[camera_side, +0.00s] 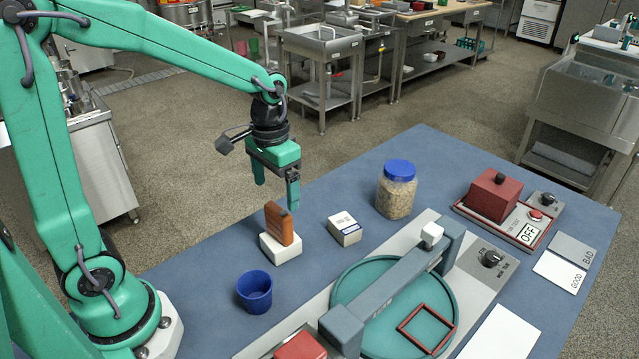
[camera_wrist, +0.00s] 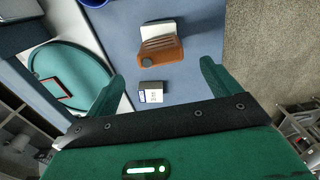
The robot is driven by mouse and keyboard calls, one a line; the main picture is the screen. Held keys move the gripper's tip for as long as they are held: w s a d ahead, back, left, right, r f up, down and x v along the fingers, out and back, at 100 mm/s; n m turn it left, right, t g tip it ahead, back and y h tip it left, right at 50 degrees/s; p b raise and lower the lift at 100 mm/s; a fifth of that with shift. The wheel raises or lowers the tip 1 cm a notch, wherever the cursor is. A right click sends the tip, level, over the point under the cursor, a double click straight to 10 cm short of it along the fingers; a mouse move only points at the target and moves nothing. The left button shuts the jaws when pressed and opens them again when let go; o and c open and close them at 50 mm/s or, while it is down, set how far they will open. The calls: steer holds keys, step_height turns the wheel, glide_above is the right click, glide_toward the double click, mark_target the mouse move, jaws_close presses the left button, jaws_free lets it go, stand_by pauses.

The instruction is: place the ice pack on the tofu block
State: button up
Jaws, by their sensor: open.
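A plain white block (camera_side: 281,251), which looks like the tofu block, lies on the blue table. A brown ridged piece (camera_side: 279,224) stands upright on it; in the wrist view the brown piece (camera_wrist: 160,48) hides most of the white block (camera_wrist: 158,27). A small white box with a blue label (camera_side: 345,229) lies apart to the right; it also shows in the wrist view (camera_wrist: 152,92). I cannot tell which thing is the ice pack. My gripper (camera_side: 276,195) is open and empty, above the brown piece, its fingers pointing down.
A blue cup (camera_side: 254,291) stands in front of the white block. A jar with a blue lid (camera_side: 396,189) stands right of the labelled box. The grey machine with a green round tray (camera_side: 375,329) fills the front. A red box (camera_side: 493,195) is further right.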

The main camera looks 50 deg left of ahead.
steer(key=shift+r, duration=1.85)
steer(key=shift+s+r, duration=0.1)
steer(key=s+r+t, duration=0.5)
steer(key=s, duration=0.6)
steer(key=shift+s+t, duration=0.2)
steer(key=shift+t, duration=0.1)
